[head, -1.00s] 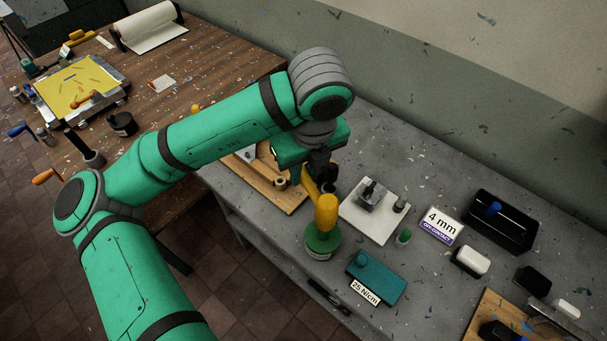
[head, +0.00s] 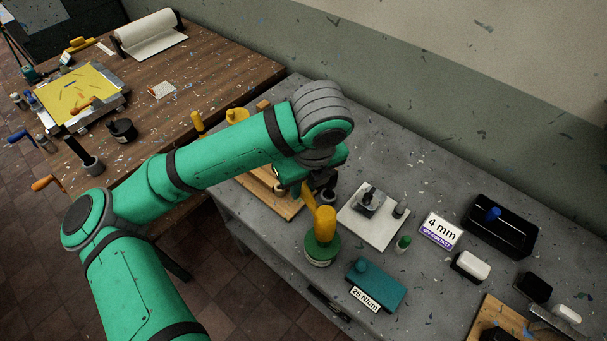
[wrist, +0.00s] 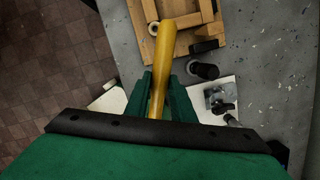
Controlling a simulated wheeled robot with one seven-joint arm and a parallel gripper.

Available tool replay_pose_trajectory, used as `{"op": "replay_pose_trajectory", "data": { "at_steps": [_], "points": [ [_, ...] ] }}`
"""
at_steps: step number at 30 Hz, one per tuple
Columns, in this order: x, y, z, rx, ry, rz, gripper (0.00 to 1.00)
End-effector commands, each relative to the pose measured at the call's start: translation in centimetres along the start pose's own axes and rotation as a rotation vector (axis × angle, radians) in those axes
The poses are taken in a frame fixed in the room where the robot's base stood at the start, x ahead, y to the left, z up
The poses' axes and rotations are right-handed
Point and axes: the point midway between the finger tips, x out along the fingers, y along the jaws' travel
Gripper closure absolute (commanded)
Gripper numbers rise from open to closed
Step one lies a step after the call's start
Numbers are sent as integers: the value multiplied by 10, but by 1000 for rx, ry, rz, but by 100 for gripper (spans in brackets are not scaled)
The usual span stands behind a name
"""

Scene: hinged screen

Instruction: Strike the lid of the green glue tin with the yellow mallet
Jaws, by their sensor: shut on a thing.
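The yellow mallet (head: 326,223) is held by its handle in my gripper (head: 306,191), which is shut on it. Its head appears upright over the lid of the green glue tin (head: 321,250), hiding part of the lid; I cannot tell whether it touches. In the wrist view my gripper (wrist: 160,88) has both green fingers against the yellow handle (wrist: 164,45), whose free end points up in the picture. The mallet head and the tin are hidden there behind the gripper body.
A teal block (head: 376,285) with a "25 N/cm" label stands right of the tin. A white plate (head: 375,222) with grey parts and a small green-capped bottle (head: 403,244) lie behind it. A wooden frame (head: 268,188) lies beyond the gripper. A black tray (head: 500,226) is farther right.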

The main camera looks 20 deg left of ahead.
Motion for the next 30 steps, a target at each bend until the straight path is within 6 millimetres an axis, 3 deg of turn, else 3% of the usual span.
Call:
{"op": "replay_pose_trajectory", "data": {
  "at_steps": [18, 30],
  "points": [
    [-68, 0, 15, 0, -1, 2, 100],
    [-77, 0, 16, 0, 2, 1, 100]
  ]
}}
